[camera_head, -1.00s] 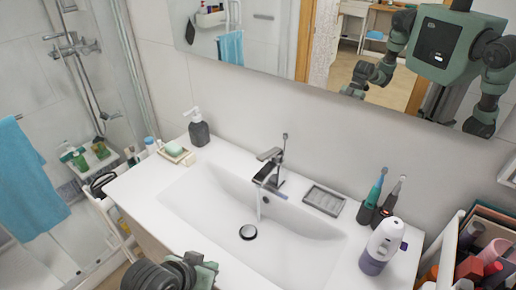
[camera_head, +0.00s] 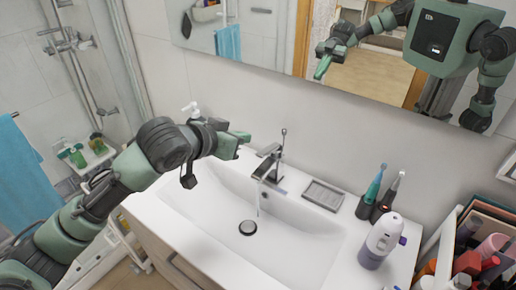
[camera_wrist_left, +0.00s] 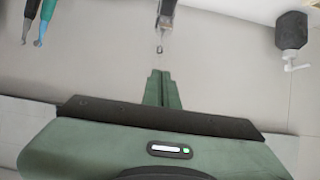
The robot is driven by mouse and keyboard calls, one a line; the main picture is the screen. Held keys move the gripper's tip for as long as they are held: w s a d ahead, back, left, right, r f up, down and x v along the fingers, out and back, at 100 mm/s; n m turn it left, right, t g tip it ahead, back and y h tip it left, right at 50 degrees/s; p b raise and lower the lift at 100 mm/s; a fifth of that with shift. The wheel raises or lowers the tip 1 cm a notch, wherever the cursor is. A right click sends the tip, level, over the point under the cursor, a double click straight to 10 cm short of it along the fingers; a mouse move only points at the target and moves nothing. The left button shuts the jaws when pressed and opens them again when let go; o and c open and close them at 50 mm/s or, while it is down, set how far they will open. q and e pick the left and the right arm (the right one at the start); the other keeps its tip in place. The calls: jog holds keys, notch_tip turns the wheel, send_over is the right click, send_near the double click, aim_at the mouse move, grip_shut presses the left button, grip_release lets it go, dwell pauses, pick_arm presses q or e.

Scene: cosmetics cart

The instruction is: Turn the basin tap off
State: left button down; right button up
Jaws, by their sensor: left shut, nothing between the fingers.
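The basin tap (camera_head: 268,166) stands at the back of the white basin (camera_head: 290,228), with its lever on top. A thin stream of water falls from the spout toward the dark drain plug (camera_head: 247,228). My left gripper (camera_head: 243,137) is shut and empty, a little left of the tap lever and apart from it, above the basin's back edge. In the left wrist view the shut fingers (camera_wrist_left: 161,88) point toward the tap (camera_wrist_left: 165,20), which shows at the top middle. My right gripper is not in view.
A grey soap tray (camera_head: 323,195), two electric toothbrushes (camera_head: 375,190) and a white and purple bottle (camera_head: 380,241) stand right of the tap. A soap dispenser (camera_head: 190,110) is partly hidden behind my left arm. A cart with cosmetics (camera_head: 480,250) is at the right. A mirror hangs behind.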

pick_arm(q)
jog(key=p, duration=0.3)
send_over(259, 155)
jog(key=w, duration=0.1)
jog(key=f, duration=0.4)
jog(key=shift+d+f, duration=0.3)
jog(key=f, duration=0.1)
jog(key=f+p, duration=0.1)
jog(key=s+f, duration=0.1)
jog(key=shift+a+f+p, duration=0.15)
jog(key=shift+a+p, duration=0.15)
jog(key=shift+a, duration=0.05)
jog(key=shift+s+a+f, duration=0.1)
jog(key=shift+f, duration=0.2)
jog(key=shift+f, duration=0.1)
